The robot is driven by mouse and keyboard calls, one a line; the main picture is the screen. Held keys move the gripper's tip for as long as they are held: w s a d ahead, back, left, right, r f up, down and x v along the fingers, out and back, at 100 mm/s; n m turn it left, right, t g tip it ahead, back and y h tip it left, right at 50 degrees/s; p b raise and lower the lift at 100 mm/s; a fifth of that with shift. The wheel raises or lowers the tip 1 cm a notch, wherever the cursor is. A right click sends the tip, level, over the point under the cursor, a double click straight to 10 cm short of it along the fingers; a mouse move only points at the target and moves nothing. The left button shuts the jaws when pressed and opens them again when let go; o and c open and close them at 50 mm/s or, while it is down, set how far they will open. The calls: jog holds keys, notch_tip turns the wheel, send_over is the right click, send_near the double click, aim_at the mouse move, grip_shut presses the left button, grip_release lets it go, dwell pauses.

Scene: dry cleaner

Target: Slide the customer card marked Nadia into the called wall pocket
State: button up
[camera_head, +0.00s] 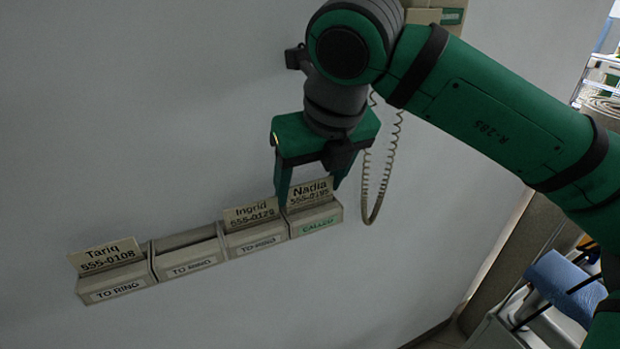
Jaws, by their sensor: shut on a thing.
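The card marked Nadia (310,192) stands in the wall pocket labelled CALLED (317,223), at the right end of the row. Its lower part is hidden behind the pocket's front. My gripper (309,194) points down over this pocket, with a green finger at each side of the card, shut on it. The card marked Ingrid (251,213) stands in the pocket just left, labelled TO RING (258,244). The card marked Tariq (106,254) stands in the TO RING pocket at the far left (116,289).
An empty TO RING pocket (190,265) lies between Tariq's and Ingrid's pockets. A coiled cord (365,182) hangs from the wall phone just right of my gripper. A blue padded thing (566,288) stands at lower right. The wall below the pockets is clear.

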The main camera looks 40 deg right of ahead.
dwell(0.3)
jog(key=o, duration=1.1)
jog(key=shift+c, duration=0.2)
jog(key=shift+r, duration=3.5)
